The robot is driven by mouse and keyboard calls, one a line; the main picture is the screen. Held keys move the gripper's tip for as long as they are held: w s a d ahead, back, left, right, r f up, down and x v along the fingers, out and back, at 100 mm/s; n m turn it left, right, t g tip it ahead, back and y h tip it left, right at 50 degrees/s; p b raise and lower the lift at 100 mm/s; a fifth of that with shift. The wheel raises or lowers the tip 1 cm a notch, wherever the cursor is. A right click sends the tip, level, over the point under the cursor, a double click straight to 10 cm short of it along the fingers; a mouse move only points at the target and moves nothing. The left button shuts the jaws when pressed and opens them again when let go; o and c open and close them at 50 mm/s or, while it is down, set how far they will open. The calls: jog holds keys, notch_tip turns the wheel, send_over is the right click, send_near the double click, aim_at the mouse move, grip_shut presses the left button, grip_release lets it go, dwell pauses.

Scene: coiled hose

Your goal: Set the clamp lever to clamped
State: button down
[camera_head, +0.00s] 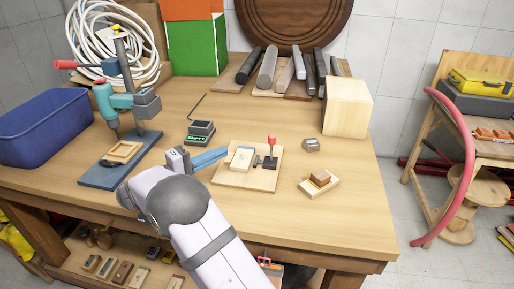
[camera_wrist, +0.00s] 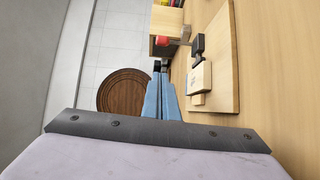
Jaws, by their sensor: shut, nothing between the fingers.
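The clamp lever (camera_head: 272,142) has a red knob on a short stem and stands upright from a dark clamp body (camera_head: 270,162). Its red knob (camera_wrist: 161,41) also shows beyond my fingertips in the wrist view. The clamp is on a light wooden board (camera_head: 232,181), with a pale block (camera_head: 243,156) at its left. My gripper (camera_head: 226,151) has blue fingers, shut and empty, left of the lever and above the board's left part. The fingers (camera_wrist: 160,72) also show together in the wrist view, apart from the lever.
A small dark device with a green display (camera_head: 200,134) stands behind my gripper. A teal drill press (camera_head: 115,105) is at the left. Small stacked blocks (camera_head: 320,180), a grey piece (camera_head: 312,145) and a large wooden block (camera_head: 347,107) are at the right. The table's front right is clear.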

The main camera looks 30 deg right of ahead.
jog(key=shift+r, duration=0.1)
dwell(0.3)
jog(key=p, duration=0.4)
send_near(272, 148)
jog(key=w+r, duration=0.1)
jog(key=w+d+r, duration=0.1)
jog(key=w, duration=0.1)
jog(key=w+d+r, duration=0.1)
jog(key=w, duration=0.1)
jog(key=shift+w+d+r, duration=0.1)
jog(key=shift+d+r, duration=0.05)
jog(key=shift+d, duration=0.1)
jog(key=s+d, duration=0.1)
jog(key=s+d+p, duration=0.1)
jog(key=shift+s+d+f, duration=0.1)
jog(key=shift+d+f, duration=0.15)
jog(key=shift+d, duration=0.1)
